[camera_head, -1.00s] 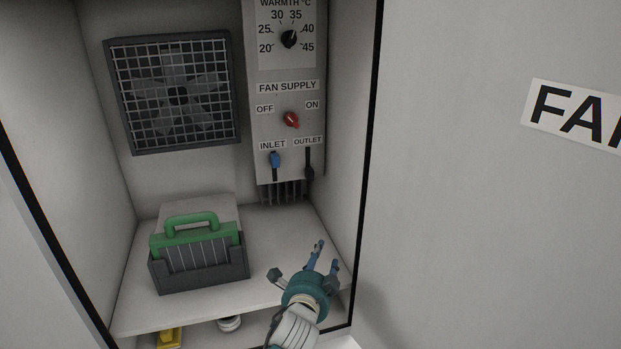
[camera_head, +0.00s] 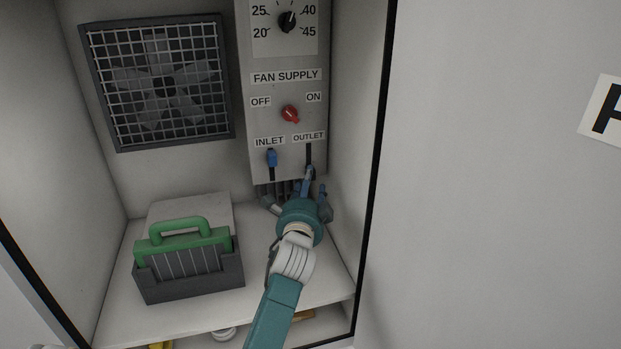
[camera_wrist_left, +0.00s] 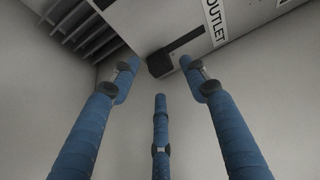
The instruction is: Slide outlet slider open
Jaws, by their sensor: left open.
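The outlet slider's black slot (camera_head: 308,153) runs down the panel under the OUTLET label. In the head view its lower end is covered by my fingers. In the left wrist view the dark slider knob (camera_wrist_left: 159,66) sits at one end of the slot (camera_wrist_left: 190,39), the end away from the label. My left gripper (camera_head: 300,186) is open just below and in front of the slot. In the wrist view its three blue fingers (camera_wrist_left: 160,82) spread around the knob, with no clear contact. My right gripper is not in view.
The blue inlet slider (camera_head: 272,158) is close on the left, with the red fan switch (camera_head: 290,114) above. Grey fins (camera_wrist_left: 85,28) lie under the panel. A green-handled dark box (camera_head: 188,272) stands on the shelf at left. The cabinet's right wall is near my arm.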

